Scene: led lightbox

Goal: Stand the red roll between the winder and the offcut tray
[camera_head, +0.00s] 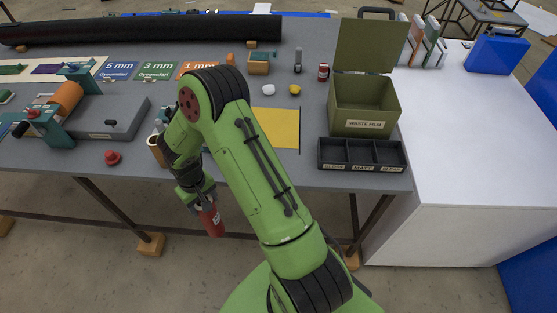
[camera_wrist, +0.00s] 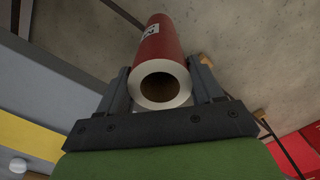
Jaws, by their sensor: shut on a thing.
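My gripper (camera_head: 203,202) is shut on the red roll (camera_head: 212,222) and holds it in the air in front of the table's front edge. In the wrist view the roll (camera_wrist: 160,45) sits between the two fingers (camera_wrist: 160,85), its open cardboard core facing the camera and a white label on its side. The roll looks tilted in the head view. The winder (camera_head: 98,118), a grey base with teal brackets and an orange roll, stands on the left of the table. The black three-compartment tray (camera_head: 362,166), apparently the offcut tray, sits at the right front edge.
An olive waste film box (camera_head: 365,122) with its lid up stands behind the tray. A red knob (camera_head: 113,158) and a brown tube (camera_head: 155,145) are near the front edge. A yellow sheet (camera_head: 277,128) lies mid-table, partly behind my arm. A long black roll (camera_head: 140,30) lies at the back.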

